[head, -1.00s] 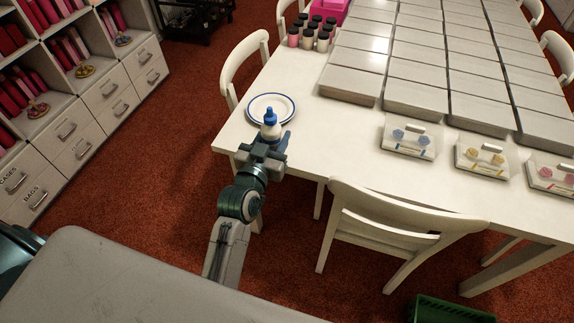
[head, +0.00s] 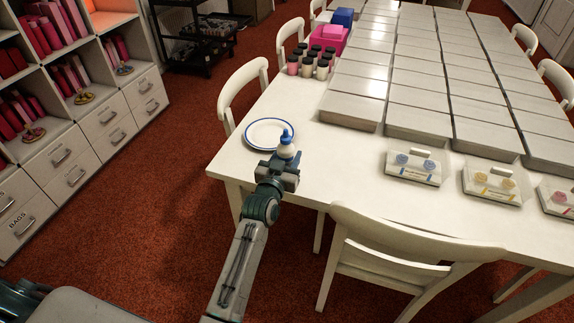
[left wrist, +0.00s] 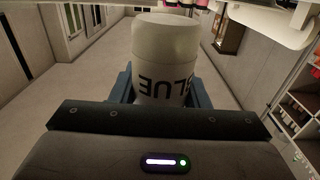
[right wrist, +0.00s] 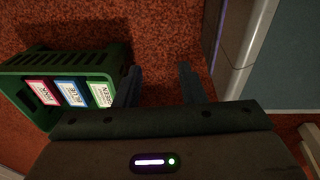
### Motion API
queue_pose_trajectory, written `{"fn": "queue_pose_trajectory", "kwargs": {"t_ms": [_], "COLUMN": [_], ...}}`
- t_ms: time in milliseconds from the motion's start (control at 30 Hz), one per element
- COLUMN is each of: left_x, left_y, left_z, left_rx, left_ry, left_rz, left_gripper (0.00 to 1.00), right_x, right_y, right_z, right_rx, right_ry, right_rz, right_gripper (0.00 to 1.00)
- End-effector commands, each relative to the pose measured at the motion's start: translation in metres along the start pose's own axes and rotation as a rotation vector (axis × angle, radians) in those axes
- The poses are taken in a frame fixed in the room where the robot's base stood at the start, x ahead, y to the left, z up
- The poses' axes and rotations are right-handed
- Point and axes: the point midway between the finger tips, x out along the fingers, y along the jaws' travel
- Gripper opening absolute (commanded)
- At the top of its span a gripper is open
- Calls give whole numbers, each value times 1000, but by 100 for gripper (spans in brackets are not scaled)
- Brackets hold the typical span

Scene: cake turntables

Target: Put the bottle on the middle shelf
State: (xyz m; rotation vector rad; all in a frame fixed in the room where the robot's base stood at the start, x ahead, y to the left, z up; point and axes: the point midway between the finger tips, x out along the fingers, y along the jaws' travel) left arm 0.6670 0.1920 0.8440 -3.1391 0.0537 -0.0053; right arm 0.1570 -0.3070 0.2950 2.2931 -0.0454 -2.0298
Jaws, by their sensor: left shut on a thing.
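The white bottle with a blue tip (head: 286,150) is upright in my left gripper (head: 281,167), at the near left edge of the white table. In the left wrist view the bottle (left wrist: 165,50) fills the space between the blue-grey fingers, with the word BLUE upside down on it. My left gripper is shut on it. I cannot tell whether its base touches the table. My right gripper (right wrist: 160,82) is open and empty over the red carpet. A black cart with shelves (head: 207,45) stands at the back. A cubby shelf unit (head: 75,100) stands at the left.
A blue-rimmed plate (head: 262,135) lies just left of the bottle. Several jars (head: 310,64) and grey boxes (head: 420,125) cover much of the table (head: 300,200). White chairs (head: 385,245) stand around it. A green crate (right wrist: 70,60) is beside my right gripper. Carpet (head: 165,190) is clear between shelves and table.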

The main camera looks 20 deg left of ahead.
Motion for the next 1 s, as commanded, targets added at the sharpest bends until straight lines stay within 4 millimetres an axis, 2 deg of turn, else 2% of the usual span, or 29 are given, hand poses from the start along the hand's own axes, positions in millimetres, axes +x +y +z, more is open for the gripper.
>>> {"fn": "queue_pose_trajectory", "kwargs": {"t_ms": [200, 633, 667, 767, 1000], "left_x": [0, 0, 0, 0, 0], "left_y": [0, 0, 0, 0, 0], "left_z": [30, 34, 34, 33, 33], "left_rx": [0, 0, 0, 0, 0], "left_ry": [-1, 1, 0, -1, -1], "left_rz": [0, -1, 0, 0, 0], "left_gripper": [16, 16, 46, 64, 64], "right_x": [-1, -2, -3, -5, -4], "right_y": [0, -1, -1, -1, -1], "right_z": [-4, -6, -8, -13, -12], "right_rx": [0, -1, -1, -1, -1], "right_ry": [3, -4, -1, 8, 7], "right_rz": [0, 0, 0, 0, 0], "right_gripper": [36, 36, 36, 36, 36]}}
